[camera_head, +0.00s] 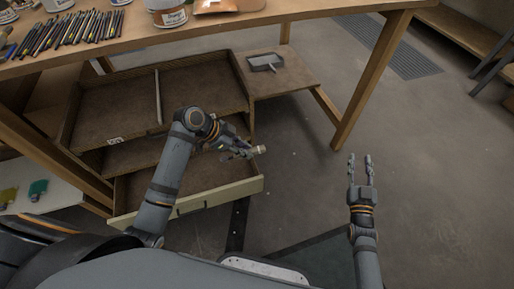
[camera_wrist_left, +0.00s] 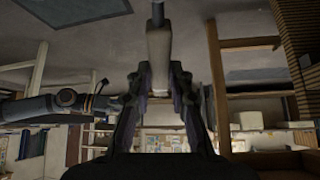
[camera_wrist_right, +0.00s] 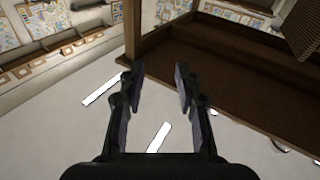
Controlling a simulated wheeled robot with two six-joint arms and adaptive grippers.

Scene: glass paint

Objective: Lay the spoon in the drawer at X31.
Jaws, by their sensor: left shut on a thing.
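My left gripper (camera_head: 246,149) is shut on a pale handle-like thing, which I take to be the spoon (camera_head: 259,150). In the left wrist view the spoon (camera_wrist_left: 159,46) is a pale block between the fingers with a thin dark end; its bowl cannot be made out. The gripper is above the right end of the lowest open drawer (camera_head: 214,199). Above that drawer are a middle drawer (camera_head: 135,154) and a wide top drawer (camera_head: 120,106) with a divider. The drawer labels are too small to read. My right gripper (camera_head: 360,160) is open and empty, right of the drawers.
A side shelf (camera_head: 290,80) holding a small grey tray (camera_head: 265,62) adjoins the drawers. A wooden table leg (camera_head: 370,85) stands to its right. The tabletop (camera_head: 215,28) above carries several brushes (camera_head: 65,32) and a paint jar (camera_head: 167,13). The floor around my right gripper is clear.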

